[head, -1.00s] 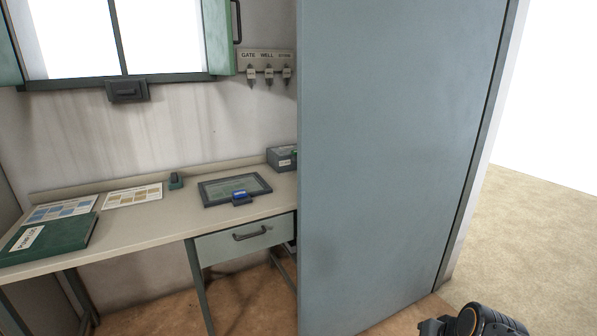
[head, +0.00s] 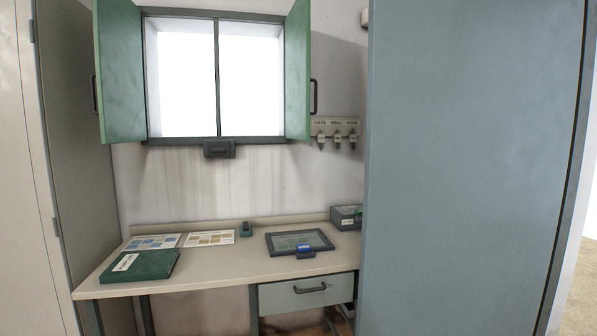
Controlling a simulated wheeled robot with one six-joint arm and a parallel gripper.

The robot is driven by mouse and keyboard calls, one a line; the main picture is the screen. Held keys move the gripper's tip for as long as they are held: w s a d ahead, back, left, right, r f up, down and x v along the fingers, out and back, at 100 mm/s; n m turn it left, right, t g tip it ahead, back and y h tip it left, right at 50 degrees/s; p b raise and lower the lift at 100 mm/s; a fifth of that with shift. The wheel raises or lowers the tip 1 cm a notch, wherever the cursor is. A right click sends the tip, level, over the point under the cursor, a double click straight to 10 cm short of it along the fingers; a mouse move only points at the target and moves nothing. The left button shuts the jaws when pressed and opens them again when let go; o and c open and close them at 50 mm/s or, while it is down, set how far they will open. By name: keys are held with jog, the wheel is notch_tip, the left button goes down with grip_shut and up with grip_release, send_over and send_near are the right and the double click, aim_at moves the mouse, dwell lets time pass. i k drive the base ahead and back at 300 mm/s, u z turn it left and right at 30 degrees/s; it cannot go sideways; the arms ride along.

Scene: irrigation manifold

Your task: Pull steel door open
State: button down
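The steel door (head: 460,170) is a large flat grey-blue panel filling the right side of the head view. It stands swung out from the opening, with the room showing to its left and bright outdoors past its right edge. No handle shows on the face I see. My gripper is not in view, so I cannot see whether it touches the door.
A desk (head: 215,275) with a drawer (head: 306,291) stands inside, bearing a green book (head: 142,265), a tablet (head: 299,241) and a grey box (head: 346,217). A shuttered window (head: 185,75) and key hooks (head: 337,131) are on the wall. A pale panel (head: 30,200) borders the left.

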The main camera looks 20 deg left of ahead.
aim_at(471, 103)
jog(key=u, duration=1.4)
jog(key=i, duration=1.95)
jog(key=z, duration=0.4)
